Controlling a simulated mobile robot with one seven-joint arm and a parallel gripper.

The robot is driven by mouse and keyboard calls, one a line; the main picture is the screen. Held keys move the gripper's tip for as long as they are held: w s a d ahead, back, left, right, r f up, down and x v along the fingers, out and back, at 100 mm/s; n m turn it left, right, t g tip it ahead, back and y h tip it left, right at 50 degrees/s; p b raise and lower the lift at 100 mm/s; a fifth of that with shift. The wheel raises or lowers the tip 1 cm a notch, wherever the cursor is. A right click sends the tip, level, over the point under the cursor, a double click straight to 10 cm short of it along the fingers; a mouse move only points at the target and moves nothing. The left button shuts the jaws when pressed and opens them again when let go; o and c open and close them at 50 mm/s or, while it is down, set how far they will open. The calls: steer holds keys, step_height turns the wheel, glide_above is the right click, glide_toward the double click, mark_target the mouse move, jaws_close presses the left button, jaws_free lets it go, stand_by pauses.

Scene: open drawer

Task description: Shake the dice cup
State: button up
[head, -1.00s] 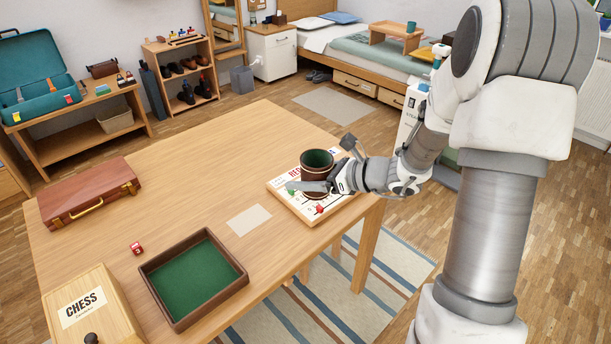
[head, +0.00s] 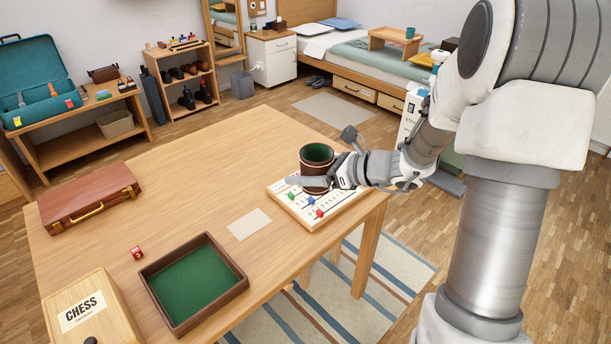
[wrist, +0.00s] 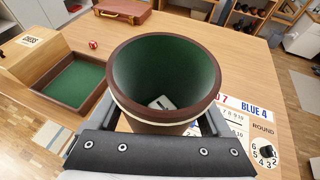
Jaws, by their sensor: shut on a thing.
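The brown dice cup (head: 317,167) with a green lining is upright in my gripper (head: 316,182), above the white score board (head: 318,207). In the wrist view the cup (wrist: 165,122) sits between the two fingers of my gripper (wrist: 163,122), and a small pale thing (wrist: 162,102) lies inside on its floor. A red die (head: 137,252) lies on the table to the left, near the dice tray (head: 172,318); the die also shows in the wrist view (wrist: 93,45).
The wooden chess box (head: 112,312) stands at the front left and a brown case (head: 90,197) at the left edge. A pale card (head: 249,224) lies flat between tray and score board. The table's middle and back are clear.

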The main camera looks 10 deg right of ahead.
step_height(320, 180, down, 3)
steer(key=shift+f, duration=0.1)
steer(key=shift+w+d+r, duration=0.1)
steer(key=shift+w+r, duration=0.05)
steer(key=shift+r, duration=0.35)
steer(key=shift+w+r, duration=0.15)
steer(key=shift+r, duration=0.35)
steer(key=shift+s+r, duration=0.15)
steer(key=shift+s, duration=0.15)
steer(key=shift+s+f, duration=0.1)
steer(key=shift+f, duration=1)
steer(key=shift+w, duration=0.3)
steer(key=shift+s, duration=0.15)
